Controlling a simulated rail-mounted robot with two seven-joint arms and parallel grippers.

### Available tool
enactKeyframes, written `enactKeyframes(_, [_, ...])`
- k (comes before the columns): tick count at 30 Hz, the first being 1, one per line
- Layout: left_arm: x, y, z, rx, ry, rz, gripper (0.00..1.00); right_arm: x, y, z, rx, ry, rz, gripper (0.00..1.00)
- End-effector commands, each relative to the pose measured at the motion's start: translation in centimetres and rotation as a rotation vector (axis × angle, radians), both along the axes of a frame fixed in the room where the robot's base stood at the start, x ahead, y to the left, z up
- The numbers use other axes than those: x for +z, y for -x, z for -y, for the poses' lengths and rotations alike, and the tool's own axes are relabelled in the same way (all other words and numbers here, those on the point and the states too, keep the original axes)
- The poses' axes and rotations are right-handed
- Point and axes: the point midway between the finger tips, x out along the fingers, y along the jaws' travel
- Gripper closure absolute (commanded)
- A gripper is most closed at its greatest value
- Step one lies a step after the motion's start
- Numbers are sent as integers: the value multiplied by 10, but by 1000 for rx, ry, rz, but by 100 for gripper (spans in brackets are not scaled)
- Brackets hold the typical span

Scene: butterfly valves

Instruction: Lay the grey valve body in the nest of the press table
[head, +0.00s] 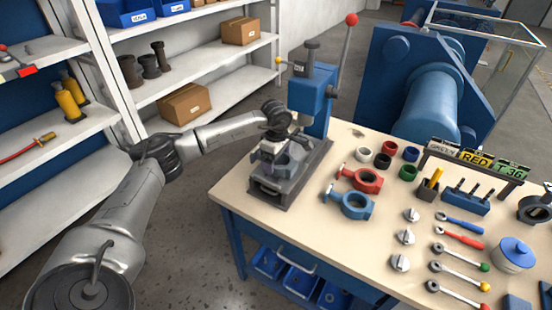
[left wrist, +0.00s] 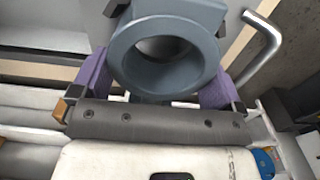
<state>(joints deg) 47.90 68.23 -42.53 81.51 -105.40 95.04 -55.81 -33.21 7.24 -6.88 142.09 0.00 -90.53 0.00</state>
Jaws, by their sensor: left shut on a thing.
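The grey valve body (head: 284,165) is a thick ring. In the left wrist view the valve body (left wrist: 126,55) sits between two purple finger pads. My left gripper (head: 272,153) is shut on it, over the press table (head: 318,158) at the left end of the workbench. My right gripper is not in view.
The blue press column (head: 312,98) with its red-knobbed lever (head: 351,19) stands just behind. A red valve body (head: 366,180) and a blue valve body (head: 356,206) lie to the right. Coloured rings, handles and tools fill the bench further right. Shelves stand at left.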

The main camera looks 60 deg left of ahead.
Motion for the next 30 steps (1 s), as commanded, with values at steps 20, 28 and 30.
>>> enactKeyframes(20, [1,-1,-1,0,0,2,50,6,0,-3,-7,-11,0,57])
enactKeyframes(28, [0,-1,-1,0,0,2,50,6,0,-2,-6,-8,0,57])
enactKeyframes(30, [0,-1,-1,0,0,2,50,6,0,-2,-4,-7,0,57])
